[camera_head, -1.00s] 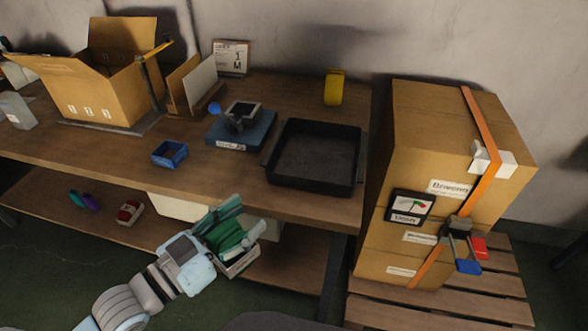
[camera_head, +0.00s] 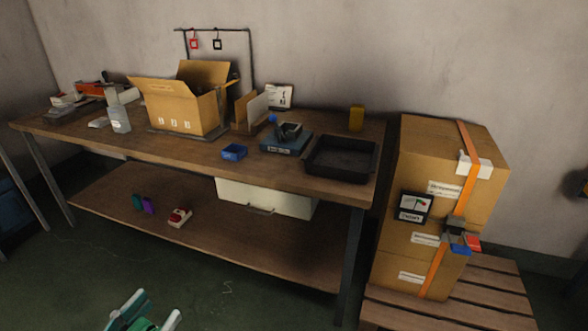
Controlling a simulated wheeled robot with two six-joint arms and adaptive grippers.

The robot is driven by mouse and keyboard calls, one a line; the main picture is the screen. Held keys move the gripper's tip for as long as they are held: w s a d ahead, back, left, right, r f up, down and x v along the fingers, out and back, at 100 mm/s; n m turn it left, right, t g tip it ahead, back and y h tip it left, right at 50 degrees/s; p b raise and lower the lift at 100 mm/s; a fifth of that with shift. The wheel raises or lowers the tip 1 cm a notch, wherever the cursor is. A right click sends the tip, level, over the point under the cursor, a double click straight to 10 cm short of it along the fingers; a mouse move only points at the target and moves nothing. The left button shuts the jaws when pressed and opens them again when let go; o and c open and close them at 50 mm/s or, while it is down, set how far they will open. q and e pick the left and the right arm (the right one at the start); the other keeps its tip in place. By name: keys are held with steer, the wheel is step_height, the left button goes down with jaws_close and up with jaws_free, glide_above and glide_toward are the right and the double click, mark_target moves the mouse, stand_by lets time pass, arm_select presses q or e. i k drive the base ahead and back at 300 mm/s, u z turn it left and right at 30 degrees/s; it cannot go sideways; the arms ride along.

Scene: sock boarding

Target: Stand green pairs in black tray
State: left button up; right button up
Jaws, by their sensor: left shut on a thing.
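The black tray (camera_head: 341,157) sits empty near the right end of the tabletop. My left gripper (camera_head: 149,312) shows at the bottom edge of the head view, low and in front of the bench, well apart from the tray. It is shut on a green folded item (camera_head: 143,324), apparently a green sock pair; most of it is cut off by the frame. My right gripper is not in view.
Stacked cartons (camera_head: 395,210) stand right. The lower shelf holds a teal item (camera_head: 137,201), purple item (camera_head: 148,205) and red-and-white item (camera_head: 179,217).

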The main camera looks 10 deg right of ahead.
mark_target(344, 153)
steer(key=z, duration=0.6)
steer(key=i, duration=0.55)
steer(key=z, duration=0.65)
